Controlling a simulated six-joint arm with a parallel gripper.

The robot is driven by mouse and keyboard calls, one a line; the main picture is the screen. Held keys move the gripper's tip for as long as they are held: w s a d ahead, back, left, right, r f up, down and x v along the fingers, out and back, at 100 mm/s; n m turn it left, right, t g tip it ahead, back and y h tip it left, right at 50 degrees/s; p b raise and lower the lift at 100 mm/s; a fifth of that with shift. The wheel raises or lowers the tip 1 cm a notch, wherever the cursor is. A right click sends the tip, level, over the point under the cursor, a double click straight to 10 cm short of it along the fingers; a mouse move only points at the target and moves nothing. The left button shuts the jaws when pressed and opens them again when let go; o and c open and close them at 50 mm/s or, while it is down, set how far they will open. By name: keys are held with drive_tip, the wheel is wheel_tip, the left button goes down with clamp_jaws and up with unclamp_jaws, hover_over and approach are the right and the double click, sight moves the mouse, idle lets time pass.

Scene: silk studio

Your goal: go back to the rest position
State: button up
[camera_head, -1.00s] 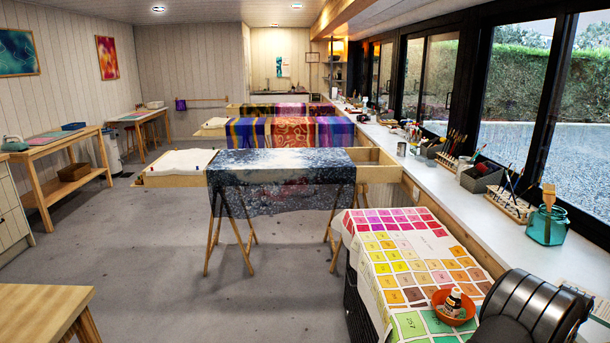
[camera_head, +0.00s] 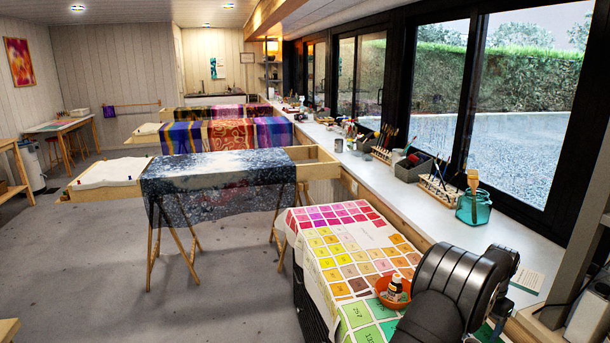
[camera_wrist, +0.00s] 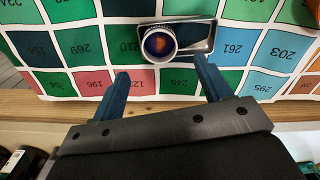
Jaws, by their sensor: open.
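My gripper (camera_wrist: 160,82) shows in the wrist view with its two blue fingers apart and nothing between them. It is over the near edge of a sheet of numbered colour swatches (camera_wrist: 90,48).
An orange dish (camera_head: 393,301) with a small bottle (camera_head: 394,288) sits on the sheet, close left of my arm. A teal jar (camera_head: 473,208) stands on the long window sill. A draped silk frame (camera_head: 215,180) stands farther back.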

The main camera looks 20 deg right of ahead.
wheel_tip(320, 180, down, 7)
drive_tip(key=shift+f, duration=0.2)
drive_tip(key=s+r, duration=1.2)
drive_tip(key=s+a+f+n, duration=0.25)
drive_tip(key=s+a, duration=0.45)
drive_tip(key=a, duration=0.6)
drive_tip(key=shift+m, duration=0.45)
drive_tip(key=w+f, duration=0.2)
drive_tip(key=w, duration=0.2)
drive_tip(key=w+f, duration=0.3)
drive_tip(key=w, duration=0.1)
drive_tip(key=w+d+f, duration=0.1)
drive_tip(key=w+f, duration=0.1)
drive_tip(key=w, duration=0.2)
drive_tip(key=shift+f, duration=0.25)
drive_tip(key=shift+s+r, duration=0.1)
drive_tip(key=shift+s, duration=0.05)
